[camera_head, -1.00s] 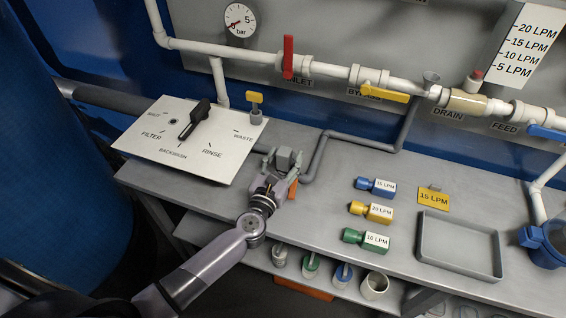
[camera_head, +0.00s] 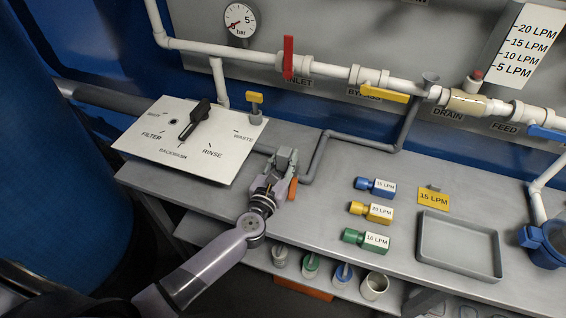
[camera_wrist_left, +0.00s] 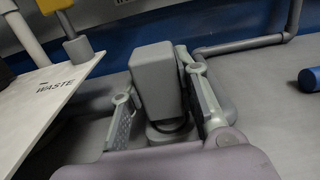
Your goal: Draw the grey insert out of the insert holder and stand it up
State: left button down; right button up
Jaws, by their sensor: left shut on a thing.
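The grey insert (camera_head: 286,159) is a boxy grey piece on the bench, right of the white valve panel. In the left wrist view the grey insert (camera_wrist_left: 157,78) shows as an upright block over a round grey base with a dark ring. My left gripper (camera_head: 280,172) is shut on it, and one finger of the gripper (camera_wrist_left: 160,105) lies on each side of the block. An orange part (camera_head: 293,188) shows just beside the gripper. The insert holder cannot be clearly told apart, and the insert's lower end is partly hidden. My right gripper does not show.
A white valve panel (camera_head: 220,165) stands close on the left. A grey pipe (camera_head: 318,158) runs just behind and right. Blue (camera_head: 375,187), yellow (camera_head: 371,211) and green (camera_head: 365,239) labelled inserts lie right, before a grey tray (camera_head: 425,262). Bench between pipe and inserts is clear.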

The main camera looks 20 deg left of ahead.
aim_at(284, 151)
pick_arm(q)
jog(key=shift+r+p, duration=0.95)
jog(key=shift+r, duration=0.15)
jog(key=shift+r+p, duration=2.2)
jog(key=shift+r, duration=0.05)
